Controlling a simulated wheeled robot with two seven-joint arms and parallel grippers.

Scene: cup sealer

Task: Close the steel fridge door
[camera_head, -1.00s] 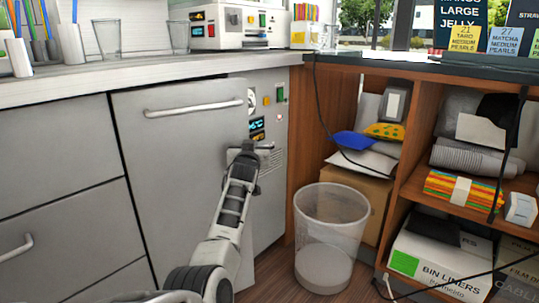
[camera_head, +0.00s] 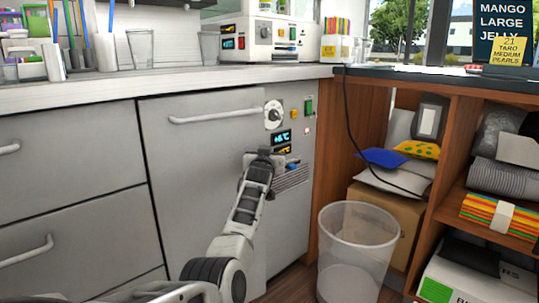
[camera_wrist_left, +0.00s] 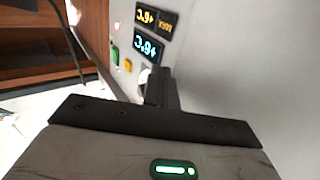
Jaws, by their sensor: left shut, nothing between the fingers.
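The steel fridge door (camera_head: 195,160) is a grey panel with a long bar handle (camera_head: 218,116) near its top. It stands under the counter and looks nearly flush with the front. I cannot tell whether a small gap is left at its right edge. My left gripper (camera_head: 265,158) is shut and empty at the door's upper right edge, beside the control panel (camera_head: 298,130). Contact with the door is not clear. In the left wrist view the shut fingers (camera_wrist_left: 161,88) point at the grey front near the lit displays (camera_wrist_left: 148,44). My right gripper is out of view.
Grey drawers (camera_head: 65,150) lie left of the door. A clear bin (camera_head: 357,250) stands on the floor to the right, before a wooden shelf unit (camera_head: 448,150). The counter (camera_head: 95,85) above holds cups and a sealer machine (camera_head: 262,40).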

